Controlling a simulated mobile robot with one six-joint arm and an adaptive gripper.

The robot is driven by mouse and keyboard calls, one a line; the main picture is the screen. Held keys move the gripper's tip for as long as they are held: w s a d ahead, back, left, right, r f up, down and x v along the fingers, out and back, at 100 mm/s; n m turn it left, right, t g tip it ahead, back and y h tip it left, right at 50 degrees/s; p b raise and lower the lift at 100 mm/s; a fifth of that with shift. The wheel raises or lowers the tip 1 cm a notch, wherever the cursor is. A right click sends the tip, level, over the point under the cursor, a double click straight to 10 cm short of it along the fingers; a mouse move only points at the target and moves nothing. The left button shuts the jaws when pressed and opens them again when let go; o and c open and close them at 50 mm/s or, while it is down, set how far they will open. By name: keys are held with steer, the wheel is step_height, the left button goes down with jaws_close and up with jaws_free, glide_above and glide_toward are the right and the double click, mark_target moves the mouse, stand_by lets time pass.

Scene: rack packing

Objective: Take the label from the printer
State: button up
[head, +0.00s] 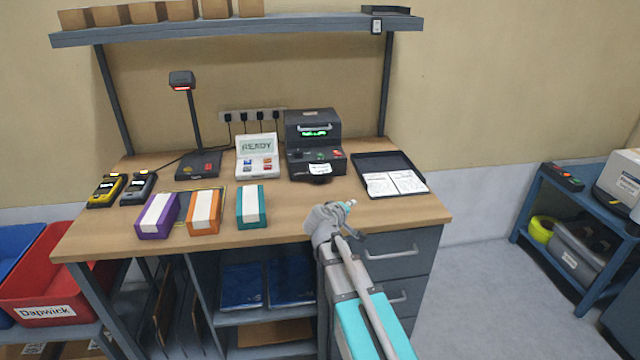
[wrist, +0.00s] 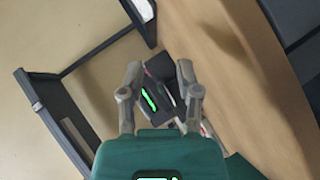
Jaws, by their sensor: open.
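The dark label printer (head: 314,131) stands on the workbench, with a green lit display. A white label (head: 319,169) sticks out at its front, low down. In the wrist view the printer (wrist: 157,103) shows between and beyond my fingers, with its green display lit; the label is too small and partly covered to make out there. My gripper (wrist: 158,72) is open, with nothing between its fingers. It is apart from the printer. In the head view my arm reaches up to the bench's front right, and its wrist hides most of the gripper.
A black tray with white sheets (head: 392,182) lies right of the printer. A white device reading READY (head: 257,156) stands left of it. Purple (head: 157,215), orange (head: 204,211) and teal (head: 252,206) boxes line the front. A shelf (head: 240,30) spans above.

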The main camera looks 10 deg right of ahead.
steer(key=w+a+n+t+b, duration=0.2)
steer(key=w, duration=0.1)
steer(key=w+a+f+n+t+y+b, duration=0.1)
steer(key=w+a+n+t+b, duration=0.1)
steer(key=a+n, duration=0.1)
steer(key=w+a+n+t+y+b, duration=0.1)
steer(key=w+a+n+t+b, duration=0.1)
steer(key=w+a, duration=0.1)
steer(key=shift+w+a+f+n+b, duration=0.15)
steer(key=shift+w+n+b, duration=0.15)
steer(key=shift+w, duration=0.05)
steer(key=shift+w+a+n+t+y, duration=0.2)
steer(key=shift+a+n+t+y, duration=0.1)
steer(key=shift+a+n, duration=0.1)
glide_toward(320, 169)
steer(key=shift+w+d+f, duration=0.25)
steer(key=shift+w+d, duration=0.35)
steer(key=shift+d, duration=0.05)
steer(key=shift+w+d, duration=0.1)
steer(key=shift+w, duration=0.05)
steer(key=shift+w, duration=0.1)
steer(key=shift+x, duration=2.55)
steer(key=shift+r, duration=0.15)
